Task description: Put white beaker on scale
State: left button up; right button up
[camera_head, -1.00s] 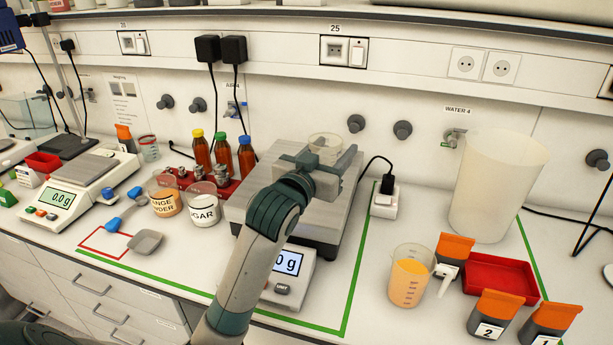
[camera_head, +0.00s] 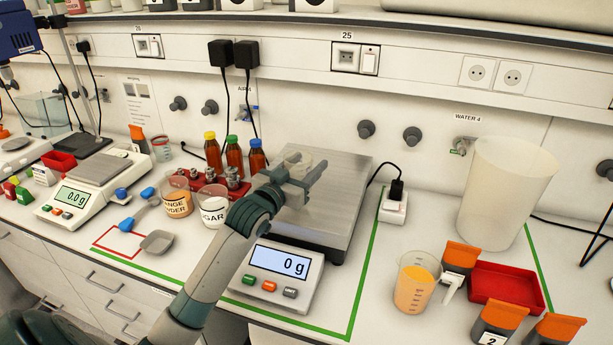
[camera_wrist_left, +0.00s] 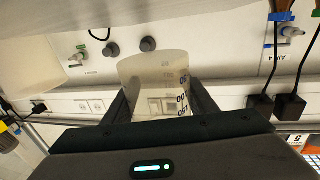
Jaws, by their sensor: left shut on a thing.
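The white beaker (camera_head: 303,160), translucent with dark markings, is between the fingers of my left gripper (camera_head: 301,178). The gripper is shut on it. The left wrist view shows the beaker (camera_wrist_left: 152,72) held between both fingers. The scale has a large grey metal plate (camera_head: 330,207) and a front display (camera_head: 279,262) reading 0 g. Gripper and beaker are over the left rear part of the plate; the beaker's lower part is hidden by the gripper, so I cannot tell whether it touches the plate. My right gripper is not in view.
Brown bottles (camera_head: 234,158) and powder tubs (camera_head: 214,209) stand close left of the scale. A smaller scale (camera_head: 82,190) is further left. A black plug in a white socket block (camera_head: 393,207) sits to the right. A measuring jug (camera_head: 414,285) and large bucket (camera_head: 507,190) are beyond it.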

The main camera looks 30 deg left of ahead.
aim_at(306, 174)
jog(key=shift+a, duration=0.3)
pick_arm(q)
jog(key=shift+f+p, duration=0.6)
jog(key=shift+f, duration=1.25)
jog(key=shift+d+f, duration=0.1)
jog(key=shift+f, duration=0.05)
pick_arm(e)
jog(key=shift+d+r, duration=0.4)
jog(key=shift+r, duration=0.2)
pick_arm(q)
jog(key=shift+f, duration=0.1)
jog(key=o, duration=1.1)
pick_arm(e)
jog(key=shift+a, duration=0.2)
pick_arm(q)
jog(key=shift+s, duration=0.15)
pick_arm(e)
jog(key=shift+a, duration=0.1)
